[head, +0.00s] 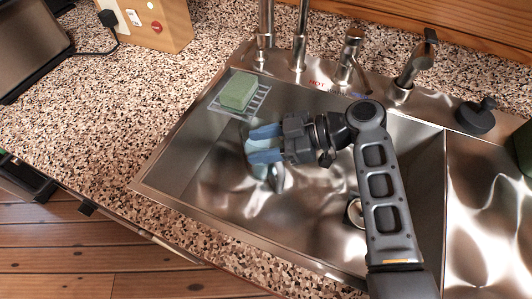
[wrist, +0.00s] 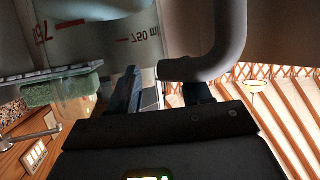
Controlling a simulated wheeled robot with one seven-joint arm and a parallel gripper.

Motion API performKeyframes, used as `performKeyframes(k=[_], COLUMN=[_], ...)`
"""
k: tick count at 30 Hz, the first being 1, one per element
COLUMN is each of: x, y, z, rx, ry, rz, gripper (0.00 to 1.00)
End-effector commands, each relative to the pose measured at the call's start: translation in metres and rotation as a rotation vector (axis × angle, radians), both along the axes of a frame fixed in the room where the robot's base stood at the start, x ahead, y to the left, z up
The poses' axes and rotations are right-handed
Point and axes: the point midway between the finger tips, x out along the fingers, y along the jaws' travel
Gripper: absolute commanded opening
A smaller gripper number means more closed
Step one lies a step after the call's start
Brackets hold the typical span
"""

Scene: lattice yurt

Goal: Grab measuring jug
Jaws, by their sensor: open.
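The measuring jug (head: 258,171) is a pale, see-through vessel in the sink basin, partly hidden behind my gripper in the head view. Its handle shows at its lower right. In the wrist view the jug (wrist: 112,38) fills the upper left, with red marks and "750 ml" on its wall. Its thick grey handle (wrist: 228,45) curves down, with its lower end in front of my fingers. My gripper (head: 265,144) is open, its blue fingers over the jug. In the wrist view my fingers (wrist: 163,88) stand apart. I cannot tell whether they touch the handle.
A green sponge (head: 239,90) lies on a wire rack (head: 258,102) at the basin's back left corner. Taps (head: 348,55) line the back edge of the sink. A dark round stopper (head: 476,117) sits at the right. The speckled counter (head: 130,120) at left is mostly clear.

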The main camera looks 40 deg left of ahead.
Motion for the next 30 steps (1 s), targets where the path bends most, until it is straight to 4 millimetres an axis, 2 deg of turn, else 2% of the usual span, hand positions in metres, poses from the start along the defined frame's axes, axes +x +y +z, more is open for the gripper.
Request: performKeyframes(k=[2,17,30], x=[0.0001,0.0,-0.0001], y=[-0.0001,-0.0004,-0.0003], z=[-0.0001,-0.0002,-0.0003], rx=[0.0,0.0,-0.001], ry=[0.0,0.0,0.001], rz=[0.0,0.001,0.001], gripper=[0.47,0.0,0.0])
